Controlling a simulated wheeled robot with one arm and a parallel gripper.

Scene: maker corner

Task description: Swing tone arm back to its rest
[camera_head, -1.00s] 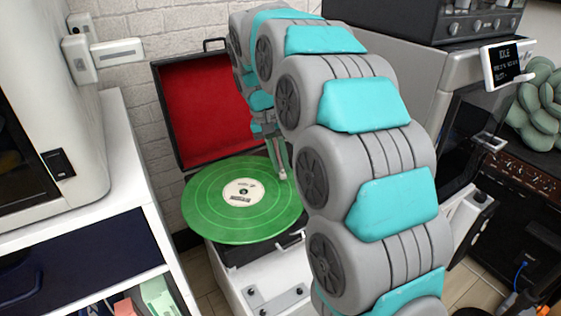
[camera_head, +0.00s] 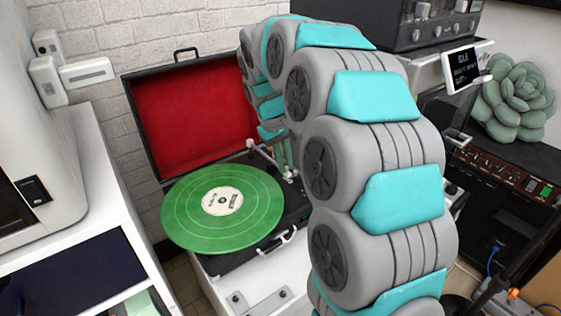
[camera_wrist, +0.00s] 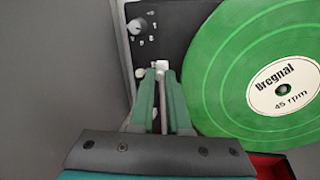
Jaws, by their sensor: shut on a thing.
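The record player (camera_head: 290,205) stands open, with a green record (camera_head: 180,208) on it. The white tone arm (camera_head: 263,150) runs from the back of the deck towards the front, right of the record. My gripper (camera_head: 284,163) reaches down over it, partly hidden behind my arm. In the wrist view, my gripper (camera_wrist: 161,78) is shut on the tone arm (camera_wrist: 163,67), whose white head shows at the fingertips. The head lies just outside the edge of the record (camera_wrist: 215,75). A small pale piece beside the left finger may be the rest; I cannot tell.
The red-lined lid (camera_head: 185,115) stands open behind the record. A knob (camera_wrist: 137,26) sits on the deck corner. A white shelf unit (camera_head: 85,215) stands at left. A grey machine with a small display (camera_head: 464,68) and a succulent (camera_head: 518,98) are at right.

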